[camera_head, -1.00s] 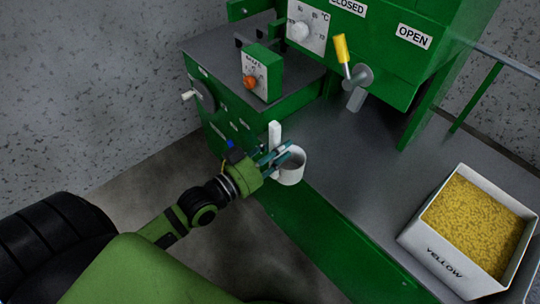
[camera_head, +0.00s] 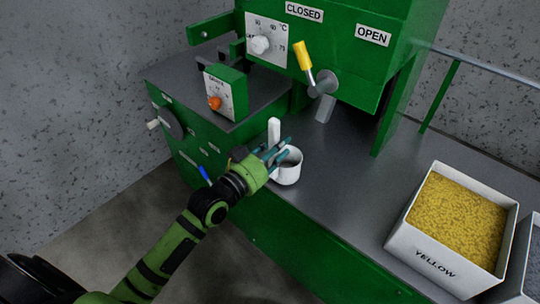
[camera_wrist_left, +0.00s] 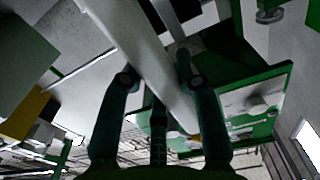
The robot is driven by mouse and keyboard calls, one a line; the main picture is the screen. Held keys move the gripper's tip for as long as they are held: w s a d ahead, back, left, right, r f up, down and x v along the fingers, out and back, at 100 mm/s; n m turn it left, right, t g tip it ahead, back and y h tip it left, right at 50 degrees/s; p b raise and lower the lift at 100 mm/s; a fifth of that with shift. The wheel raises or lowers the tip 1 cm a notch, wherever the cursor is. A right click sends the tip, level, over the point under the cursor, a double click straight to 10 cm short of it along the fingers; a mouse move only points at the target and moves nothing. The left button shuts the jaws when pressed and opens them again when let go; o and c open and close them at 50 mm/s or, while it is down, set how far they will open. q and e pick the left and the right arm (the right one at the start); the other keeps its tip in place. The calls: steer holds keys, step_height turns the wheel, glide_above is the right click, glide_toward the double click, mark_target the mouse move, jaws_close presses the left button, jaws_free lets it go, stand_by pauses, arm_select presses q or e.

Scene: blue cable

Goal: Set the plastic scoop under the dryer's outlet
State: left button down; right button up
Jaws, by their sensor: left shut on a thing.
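The white plastic scoop (camera_head: 287,172), a cup with an upright handle (camera_head: 274,132), is over the grey bench near its front edge. My left gripper (camera_head: 279,154) is shut on it from the left, with teal fingers at the handle and rim. In the left wrist view the scoop's pale surface (camera_wrist_left: 150,50) runs between the fingers (camera_wrist_left: 158,105). The dryer's outlet (camera_head: 326,107) is a short grey chute below the yellow-handled lever (camera_head: 304,56). It is behind and right of the scoop, apart from it. Whether the scoop touches the bench I cannot tell. My right gripper is out of view.
A white box of yellow granules (camera_head: 455,220) stands on the bench at the right, with another box (camera_head: 525,262) beside it. A green control box (camera_head: 226,92) with an orange knob stands left of the outlet. The bench (camera_head: 340,175) between scoop and boxes is clear.

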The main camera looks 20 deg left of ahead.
arm_select(q)
steer(key=b+x, duration=0.3)
steer(key=x, duration=1.1)
steer(key=shift+f+b, duration=0.25)
steer(key=shift+b, duration=0.15)
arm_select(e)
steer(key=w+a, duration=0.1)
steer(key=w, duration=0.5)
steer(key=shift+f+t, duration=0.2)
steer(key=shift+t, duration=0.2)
arm_select(q)
steer(key=shift+w, duration=0.1)
steer(key=shift+f+b, duration=0.3)
steer(key=shift+f, duration=0.15)
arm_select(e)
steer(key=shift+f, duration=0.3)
arm_select(q)
steer(key=c, duration=0.8)
jaws_free()
